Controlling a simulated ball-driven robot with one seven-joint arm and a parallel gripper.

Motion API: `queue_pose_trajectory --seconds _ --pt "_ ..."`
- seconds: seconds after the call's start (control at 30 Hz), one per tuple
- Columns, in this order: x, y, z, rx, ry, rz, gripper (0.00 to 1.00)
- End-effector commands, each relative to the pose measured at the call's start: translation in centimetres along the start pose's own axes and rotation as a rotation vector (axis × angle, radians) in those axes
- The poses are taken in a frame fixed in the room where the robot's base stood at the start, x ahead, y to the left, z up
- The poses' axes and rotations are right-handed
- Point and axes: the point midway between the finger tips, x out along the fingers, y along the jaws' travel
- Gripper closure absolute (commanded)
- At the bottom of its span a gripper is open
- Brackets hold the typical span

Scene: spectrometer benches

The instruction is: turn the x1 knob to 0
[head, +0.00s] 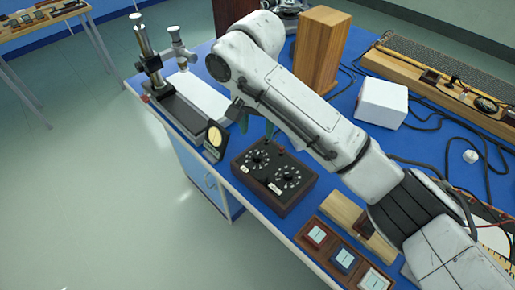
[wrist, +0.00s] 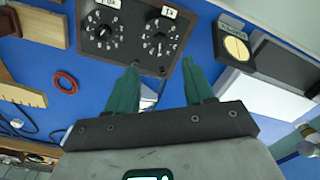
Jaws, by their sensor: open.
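A dark resistance box (head: 273,200) with two round dials stands near the bench's front edge. The x1 knob (wrist: 160,36) is the dial under the "1x" label in the wrist view, on the side near the round-faced meter. It is the left dial (head: 258,158) in the head view. The other dial (wrist: 103,29) is under a label that looks like "10x". The x1 pointer setting is too small to read. My gripper (wrist: 159,72) is open and empty, its green fingers apart, just off the box's edge and not around the knob.
A round-faced meter (head: 214,138) stands left of the box, beside a metal stand (head: 145,50). A wooden block (head: 320,50) and white box (head: 382,102) stand behind. Small framed panels (head: 344,258) lie to the right. Cables cover the right side.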

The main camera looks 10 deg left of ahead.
Motion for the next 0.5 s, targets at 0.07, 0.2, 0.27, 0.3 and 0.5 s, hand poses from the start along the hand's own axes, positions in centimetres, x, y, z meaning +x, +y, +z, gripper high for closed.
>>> queue_pose_trajectory --seconds 0.07,0.2,0.27,0.3,0.5 --pt "1.4 0.1 0.0 0.001 -0.003 0.002 0.47" --pt "4.0 0.1 0.0 0.000 -0.002 0.002 0.47" --pt "5.1 0.1 0.0 0.000 -0.002 0.002 0.47" --pt "5.8 0.1 0.0 0.000 -0.002 0.002 0.47" --pt "8.4 0.1 0.1 -0.002 -0.001 0.001 0.47"
